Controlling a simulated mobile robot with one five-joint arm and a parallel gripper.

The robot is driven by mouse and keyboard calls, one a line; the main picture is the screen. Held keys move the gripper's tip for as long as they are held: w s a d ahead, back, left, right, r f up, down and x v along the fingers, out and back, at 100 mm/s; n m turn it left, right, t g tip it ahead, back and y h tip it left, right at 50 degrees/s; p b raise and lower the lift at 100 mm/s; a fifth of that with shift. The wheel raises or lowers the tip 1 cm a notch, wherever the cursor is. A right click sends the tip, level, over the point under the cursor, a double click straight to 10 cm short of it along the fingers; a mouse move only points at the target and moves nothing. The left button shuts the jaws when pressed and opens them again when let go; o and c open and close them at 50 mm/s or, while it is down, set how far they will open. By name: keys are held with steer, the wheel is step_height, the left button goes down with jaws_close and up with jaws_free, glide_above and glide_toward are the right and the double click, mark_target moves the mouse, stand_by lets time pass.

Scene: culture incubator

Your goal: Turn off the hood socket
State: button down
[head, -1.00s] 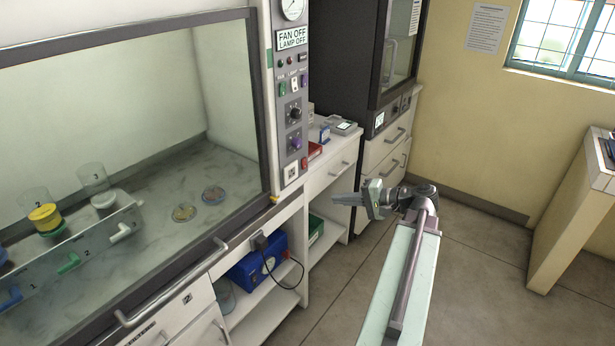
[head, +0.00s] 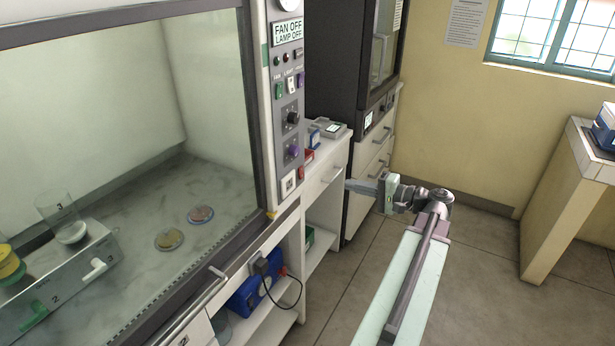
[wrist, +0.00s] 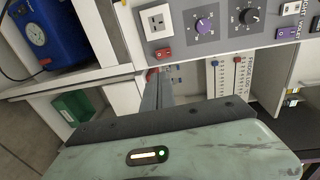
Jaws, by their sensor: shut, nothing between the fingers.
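The hood socket is a white square outlet (head: 288,183) low on the hood's control panel. In the wrist view the socket (wrist: 157,22) shows at the top, with a red rocker switch (wrist: 163,53) beside it. The red switch (head: 301,172) is small in the head view; its position is too small to read. My gripper (head: 349,186) is shut and empty, to the right of the panel and apart from it in the head view. In the wrist view its fingers (wrist: 157,82) point up toward the panel, their tips appearing just below the red switch.
A purple knob (wrist: 203,25) and a black knob (wrist: 250,16) are near the socket. A display (head: 287,32) reads FAN OFF, LAMP OFF. A blue device (head: 248,296) with a cable sits on a shelf below. Drawers and a dark cabinet (head: 337,70) stand behind my gripper.

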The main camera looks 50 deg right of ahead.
mark_target(303, 175)
steer(key=b+x, duration=0.1)
steer(key=x, duration=1.3)
steer(key=shift+w+a+b, duration=0.2)
steer(key=shift+b, duration=0.15)
